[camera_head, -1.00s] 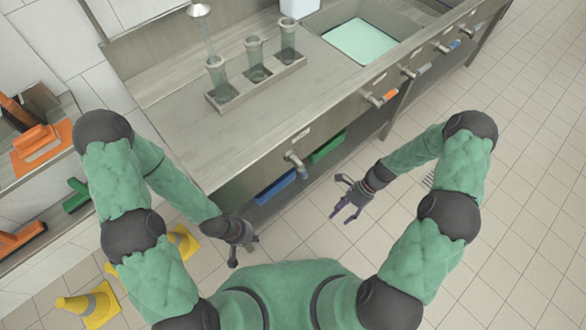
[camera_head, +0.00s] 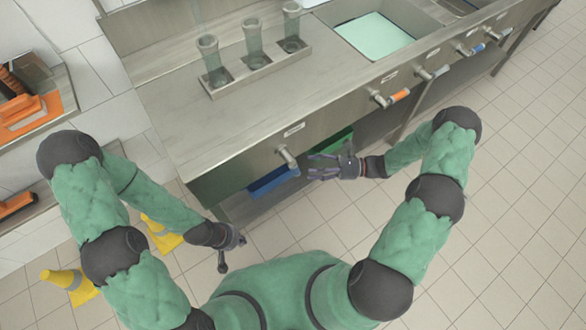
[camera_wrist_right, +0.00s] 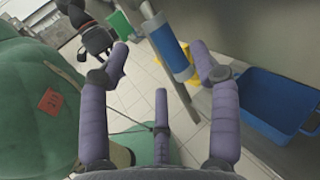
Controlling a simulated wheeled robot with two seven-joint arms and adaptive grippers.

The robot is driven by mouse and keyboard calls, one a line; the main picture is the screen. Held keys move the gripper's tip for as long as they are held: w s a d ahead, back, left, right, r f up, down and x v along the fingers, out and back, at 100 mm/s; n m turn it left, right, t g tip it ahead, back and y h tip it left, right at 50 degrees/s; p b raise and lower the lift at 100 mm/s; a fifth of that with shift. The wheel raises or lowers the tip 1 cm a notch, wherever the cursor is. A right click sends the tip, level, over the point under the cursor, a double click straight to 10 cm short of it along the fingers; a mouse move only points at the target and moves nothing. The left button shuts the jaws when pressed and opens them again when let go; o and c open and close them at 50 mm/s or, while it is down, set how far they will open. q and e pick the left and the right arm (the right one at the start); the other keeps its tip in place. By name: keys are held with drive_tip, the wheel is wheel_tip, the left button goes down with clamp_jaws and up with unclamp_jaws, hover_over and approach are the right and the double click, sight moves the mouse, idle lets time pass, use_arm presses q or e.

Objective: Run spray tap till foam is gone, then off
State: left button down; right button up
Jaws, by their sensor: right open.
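The nearest lever (camera_head: 287,156) projects from the counter's front, left of my right gripper. My right gripper (camera_head: 312,166) is open and empty, its fingers pointing left toward the lever. In the right wrist view, a metal rod with a blue sleeve (camera_wrist_right: 169,46) shows beyond and between the open fingers of my right gripper (camera_wrist_right: 163,62), with no visible grip on it. My left gripper (camera_head: 232,248) hangs low, away from the counter; its opening is unclear. The sink (camera_head: 411,21) holds a flat pale green surface (camera_head: 375,40); I cannot tell foam from water. No spray head is visible.
Clear cups (camera_head: 253,42) stand in a metal rack (camera_head: 262,70) on the counter (camera_head: 220,130). More levers, one orange-sleeved (camera_head: 398,96), line the front to the right. A blue bin (camera_head: 272,181) and a green bin (camera_head: 335,143) sit beneath. Yellow cones (camera_head: 66,280) stand at lower left.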

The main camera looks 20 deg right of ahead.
sight(298, 168)
drive_tip(key=b+x, duration=0.1)
drive_tip(key=x, duration=0.6)
drive_tip(key=shift+a, duration=0.15)
clamp_jaws()
